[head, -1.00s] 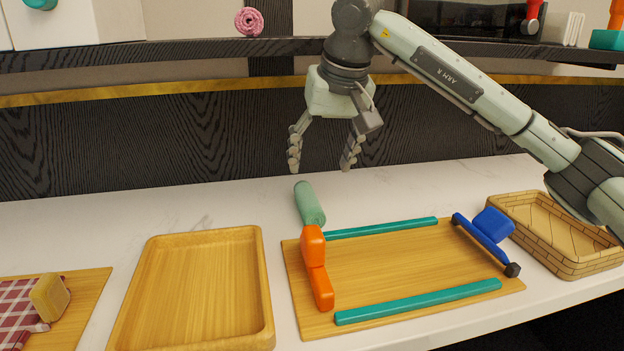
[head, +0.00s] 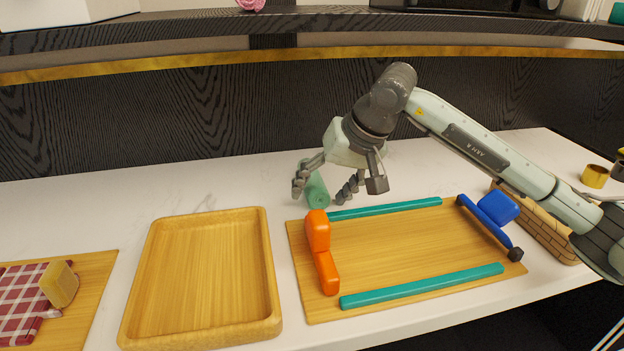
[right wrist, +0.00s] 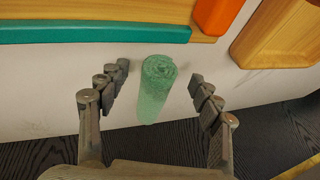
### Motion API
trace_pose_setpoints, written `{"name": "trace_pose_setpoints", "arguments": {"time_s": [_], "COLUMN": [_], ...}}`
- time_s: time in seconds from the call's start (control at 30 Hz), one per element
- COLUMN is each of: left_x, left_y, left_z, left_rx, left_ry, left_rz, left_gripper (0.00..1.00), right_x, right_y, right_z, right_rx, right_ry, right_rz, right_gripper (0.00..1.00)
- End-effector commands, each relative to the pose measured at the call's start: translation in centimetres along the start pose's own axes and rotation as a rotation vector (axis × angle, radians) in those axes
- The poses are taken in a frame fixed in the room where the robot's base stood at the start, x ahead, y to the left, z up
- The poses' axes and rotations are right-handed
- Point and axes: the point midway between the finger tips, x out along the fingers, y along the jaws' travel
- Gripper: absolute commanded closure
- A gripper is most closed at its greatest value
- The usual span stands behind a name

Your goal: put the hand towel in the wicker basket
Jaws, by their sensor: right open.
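In the right wrist view the towel (right wrist: 156,90) lies between the open fingers, apart from both. My right gripper (head: 328,192) is open around the towel's place, with its fingers on either side. The right gripper (right wrist: 160,96) also shows in the wrist view. The wicker basket (head: 545,232) stands at the far right of the counter, largely hidden behind my right arm. My left gripper is not in view.
A wooden board (head: 400,260) carries teal bars (head: 422,286), an orange piece (head: 322,252) and a blue piece (head: 490,215). An empty wooden tray (head: 205,275) is left of it. A checked cloth (head: 20,300) and a yellow block (head: 60,284) lie at far left.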

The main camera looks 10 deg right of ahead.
Motion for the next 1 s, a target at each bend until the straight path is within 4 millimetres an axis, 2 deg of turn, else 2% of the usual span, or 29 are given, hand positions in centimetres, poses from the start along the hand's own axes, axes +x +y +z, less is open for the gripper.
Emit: {"name": "trace_pose_setpoints", "arguments": {"time_s": [0.23,0.7,1.0], "left_x": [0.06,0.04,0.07], "left_y": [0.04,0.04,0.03], "left_z": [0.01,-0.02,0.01], "left_rx": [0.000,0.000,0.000], "left_ry": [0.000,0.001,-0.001], "left_rz": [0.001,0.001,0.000], "left_gripper": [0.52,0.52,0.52], "right_x": [0.14,0.10,-0.28], "right_y": [0.00,-0.01,-0.14], "right_z": [-0.04,-0.06,-0.25], "right_rx": [0.000,0.000,0.000], "right_ry": [0.001,0.002,0.003], "right_rz": [0.000,0.000,0.000], "right_gripper": [0.36,0.93,0.94]}}
